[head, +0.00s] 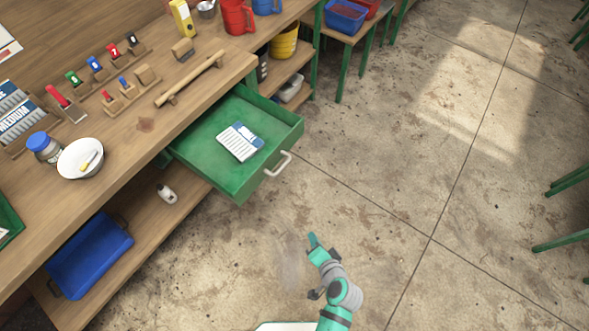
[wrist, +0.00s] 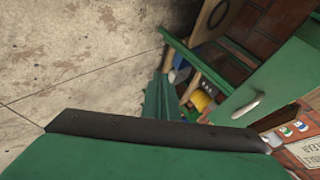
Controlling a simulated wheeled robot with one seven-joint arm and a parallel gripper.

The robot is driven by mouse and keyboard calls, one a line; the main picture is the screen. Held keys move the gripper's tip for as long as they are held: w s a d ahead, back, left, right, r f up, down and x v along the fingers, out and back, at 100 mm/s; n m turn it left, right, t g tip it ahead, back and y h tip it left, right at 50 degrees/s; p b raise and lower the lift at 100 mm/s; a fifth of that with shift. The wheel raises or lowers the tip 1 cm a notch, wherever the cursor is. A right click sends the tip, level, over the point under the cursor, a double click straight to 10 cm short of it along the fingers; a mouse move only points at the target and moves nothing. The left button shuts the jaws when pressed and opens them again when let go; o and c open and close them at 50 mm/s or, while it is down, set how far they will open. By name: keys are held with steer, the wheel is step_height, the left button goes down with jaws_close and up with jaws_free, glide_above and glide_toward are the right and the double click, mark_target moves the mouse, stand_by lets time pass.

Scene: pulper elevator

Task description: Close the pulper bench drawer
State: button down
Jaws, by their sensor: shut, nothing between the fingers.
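The green pulper bench drawer (head: 213,150) is pulled out from under the wooden bench top in the head view. Its pale handle (head: 278,164) is on the front panel. A white and blue packet or card (head: 240,141) lies inside. In the wrist view the green drawer front (wrist: 275,80) is at the right, with the handle (wrist: 246,107) on it. My gripper (head: 313,241) is shut and empty. In the head view it is below and right of the drawer front, apart from it. Green and dark surfaces fill the bottom of the wrist view.
The bench top (head: 140,125) holds a white bowl (head: 80,158), a blue-lidded jar (head: 44,147), a wooden bar (head: 190,79) and red mugs (head: 238,16). A blue tray (head: 90,255) sits on the lower shelf. The concrete floor (head: 400,170) right of the drawer is clear.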

steer(key=w+d+r+n+y, duration=0.1)
steer(key=w+d+r+y, duration=0.1)
steer(key=w+r+y, duration=0.5)
steer(key=w+d+r+n+y, duration=0.1)
steer(key=w+d+r+y, duration=0.2)
steer(key=r, duration=0.6)
steer(key=x, duration=1.5)
steer(key=shift+w+d+f, duration=0.15)
steer(key=shift+w+d, duration=0.05)
steer(key=shift+w, duration=0.05)
